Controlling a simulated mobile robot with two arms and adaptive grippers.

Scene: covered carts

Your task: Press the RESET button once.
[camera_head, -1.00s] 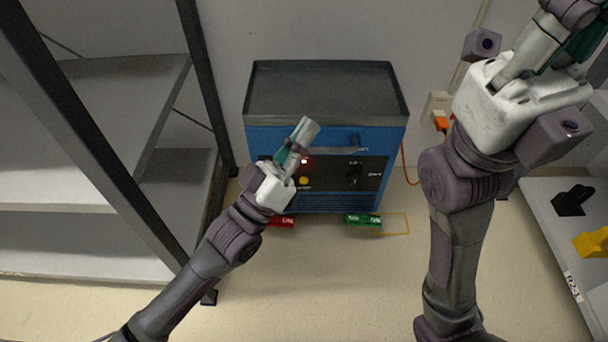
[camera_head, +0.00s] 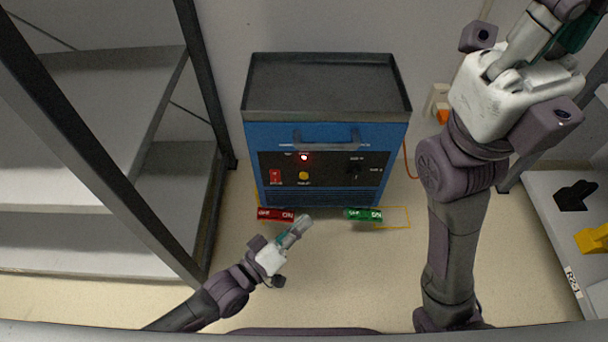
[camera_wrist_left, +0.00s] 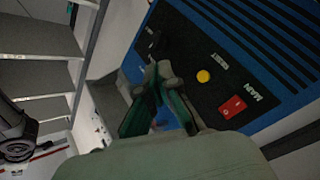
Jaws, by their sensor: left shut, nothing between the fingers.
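The yellow RESET button (camera_head: 303,175) sits on the black front panel of a blue cabinet (camera_head: 384,137), below a red lit lamp (camera_head: 304,157). In the left wrist view the button (camera_wrist_left: 203,76) shows beside the RESET label, near the red MAIN switch (camera_wrist_left: 232,107). My left gripper (camera_head: 305,222) is shut and empty, in front of and below the panel in the head view, apart from the button. My right gripper (camera_head: 580,35) is raised at the upper right; its fingers are partly cut off, so their state is unclear.
A handle (camera_head: 326,138) spans the panel's top. A grey shelf rack (camera_head: 190,100) stands left, and a low shelf with black and yellow items (camera_head: 592,240) right.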

